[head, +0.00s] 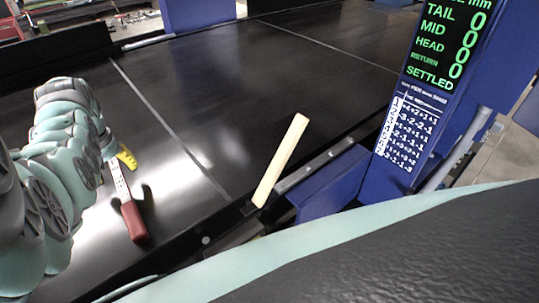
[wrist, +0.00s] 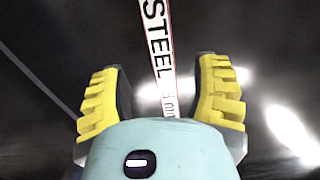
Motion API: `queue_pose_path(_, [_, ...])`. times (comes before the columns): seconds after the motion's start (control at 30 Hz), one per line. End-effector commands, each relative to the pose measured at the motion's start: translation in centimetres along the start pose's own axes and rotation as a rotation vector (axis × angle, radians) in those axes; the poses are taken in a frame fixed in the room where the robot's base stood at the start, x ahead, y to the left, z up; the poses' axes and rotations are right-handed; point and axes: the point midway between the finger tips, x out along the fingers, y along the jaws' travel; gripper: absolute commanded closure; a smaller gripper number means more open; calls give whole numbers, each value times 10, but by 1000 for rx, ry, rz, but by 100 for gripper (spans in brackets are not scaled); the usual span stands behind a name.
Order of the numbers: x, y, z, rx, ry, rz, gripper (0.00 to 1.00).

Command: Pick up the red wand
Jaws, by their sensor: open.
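The red wand (head: 136,220) lies on the black conveyor belt at the left of the head view. Its near end is red, and a pale lettered strip runs up towards my arm. In the wrist view the white strip of the wand (wrist: 158,45), red-edged and marked "STEEL", runs lengthwise between my fingers. My gripper (wrist: 160,80) is open, with a yellow ribbed finger on each side of the strip and a visible gap to both. In the head view a yellow finger shows beside the wand; my arm hides its far end. I cannot tell the height gap.
A cream bar (head: 281,160) lies slantwise at the belt's near edge, right of the wand. A blue post with a display (head: 440,45) stands at the right. A rail (head: 315,168) runs along the near edge. The belt's middle (head: 230,90) is clear.

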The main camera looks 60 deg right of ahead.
Motion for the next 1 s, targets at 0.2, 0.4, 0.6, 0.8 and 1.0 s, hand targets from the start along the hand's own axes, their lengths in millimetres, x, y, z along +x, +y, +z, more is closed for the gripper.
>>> queue_pose_path(0.2, [9, -2, 4, -1, -4, 0, 38])
queue_pose_path(0.4, [24, -3, 3, 1, -2, -2, 38])
queue_pose_path(0.6, [34, -2, 4, 3, -2, -1, 38])
queue_pose_path(0.8, [37, -1, 4, 2, 0, 0, 38])
queue_pose_path(1.0, [38, -1, 4, 2, 0, 0, 38])
